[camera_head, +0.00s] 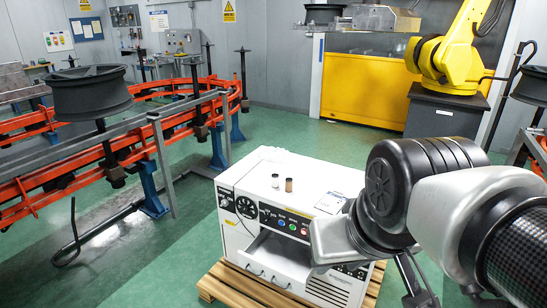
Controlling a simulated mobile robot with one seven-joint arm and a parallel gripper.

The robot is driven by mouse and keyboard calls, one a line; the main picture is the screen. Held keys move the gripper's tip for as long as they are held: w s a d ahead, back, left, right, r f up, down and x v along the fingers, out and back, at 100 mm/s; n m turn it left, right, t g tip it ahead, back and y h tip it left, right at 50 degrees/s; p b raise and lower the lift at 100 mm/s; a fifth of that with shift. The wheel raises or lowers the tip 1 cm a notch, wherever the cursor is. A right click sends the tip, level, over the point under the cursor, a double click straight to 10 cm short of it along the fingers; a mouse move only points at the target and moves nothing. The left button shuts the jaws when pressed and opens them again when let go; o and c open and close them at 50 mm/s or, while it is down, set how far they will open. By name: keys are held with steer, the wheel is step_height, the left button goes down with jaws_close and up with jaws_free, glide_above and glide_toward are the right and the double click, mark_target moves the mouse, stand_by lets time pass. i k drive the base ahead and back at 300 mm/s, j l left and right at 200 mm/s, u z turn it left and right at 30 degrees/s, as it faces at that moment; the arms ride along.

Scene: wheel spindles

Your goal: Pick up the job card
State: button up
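A flat white card or sheet (331,203) lies on top of the white machine cabinet (300,176), near its right side. It looks like the job card, but its print is too small to read. My arm is folded across the lower right, and its silver link covers the cabinet's front right corner, close to the card. I cannot make out my gripper's fingers. Thin dark bars show below the arm, and I cannot tell what they belong to.
An orange conveyor (75,172) carrying a dark wheel (90,92) is left. A yellow robot (450,45) stands behind. Green floor between is clear.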

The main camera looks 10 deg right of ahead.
mark_target(332, 203)
steer(key=k+l+u, duration=0.1)
steer(key=l, duration=0.25)
steer(key=k+l+u, duration=0.15)
steer(key=l, duration=0.2)
steer(key=l+u, duration=0.1)
steer(key=l, duration=0.25)
steer(key=l+u, duration=0.4)
steer(key=l, duration=0.7)
steer(key=i+l+u, duration=0.15)
steer(key=l, duration=0.4)
steer(key=i+l+u, duration=0.2)
steer(key=l, duration=0.3)
steer(key=l+u, duration=0.15)
steer(key=l, duration=0.4)
steer(key=i+l+u, duration=0.15)
steer(key=l, duration=0.45)
steer(key=i+l+u, duration=0.2)
steer(key=l, duration=0.45)
steer(key=l+u, duration=0.2)
steer(key=l, duration=0.4)
